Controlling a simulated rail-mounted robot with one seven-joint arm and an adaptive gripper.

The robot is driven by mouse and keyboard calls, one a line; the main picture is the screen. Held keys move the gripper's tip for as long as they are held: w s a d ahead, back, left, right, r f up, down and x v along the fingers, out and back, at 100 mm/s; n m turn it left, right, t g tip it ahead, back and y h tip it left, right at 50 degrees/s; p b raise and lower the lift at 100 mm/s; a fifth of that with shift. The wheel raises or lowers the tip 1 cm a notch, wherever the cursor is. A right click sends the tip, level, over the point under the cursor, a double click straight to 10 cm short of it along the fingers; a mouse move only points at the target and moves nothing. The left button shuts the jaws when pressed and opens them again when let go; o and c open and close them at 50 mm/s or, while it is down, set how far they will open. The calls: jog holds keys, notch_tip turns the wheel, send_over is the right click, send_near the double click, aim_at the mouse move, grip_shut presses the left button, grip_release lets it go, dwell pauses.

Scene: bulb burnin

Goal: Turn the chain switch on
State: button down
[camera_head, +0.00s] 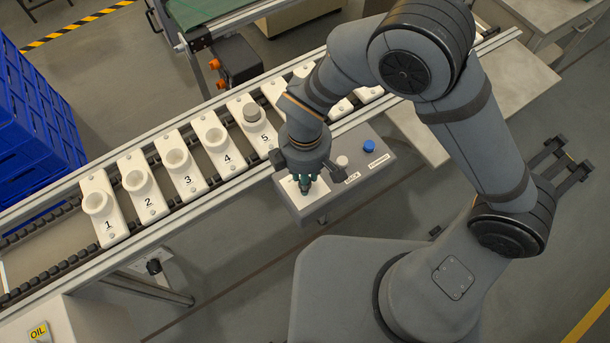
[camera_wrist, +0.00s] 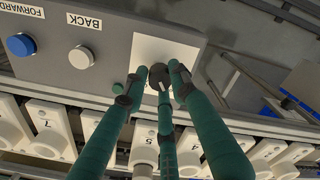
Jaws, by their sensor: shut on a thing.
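The chain switch is a dark rotary knob (camera_wrist: 159,74) with a pale pointer mark, set on a white plate (camera_wrist: 150,48) on the grey control box (camera_head: 341,184). In the wrist view my gripper (camera_wrist: 158,80) has its green fingers closed around the knob. In the head view my gripper (camera_head: 306,185) points down at the left end of the box, and hides the knob. The exact angle of the knob is hard to tell.
On the same box are a white BACK button (camera_head: 342,160) and a blue FORWARD button (camera_head: 368,145). Blue crates (camera_head: 35,125) stand at the left.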

jog(key=m+b, duration=0.2)
jog(key=m, duration=0.1)
jog(key=shift+f+b, duration=0.2)
jog(key=shift+b, duration=0.15)
jog(key=m+b, duration=0.3)
jog(key=m, duration=0.1)
jog(key=m+b, duration=0.3)
jog(key=m, duration=0.1)
jog(key=shift+m, duration=0.3)
jog(key=shift+r+m+b, duration=0.15)
jog(key=shift+m+b, duration=0.7)
jog(key=shift+m, duration=0.25)
jog(key=c, duration=1.4)
grip_release()
jog(key=shift+r, duration=0.1)
notch_tip(320, 180, up, 12)
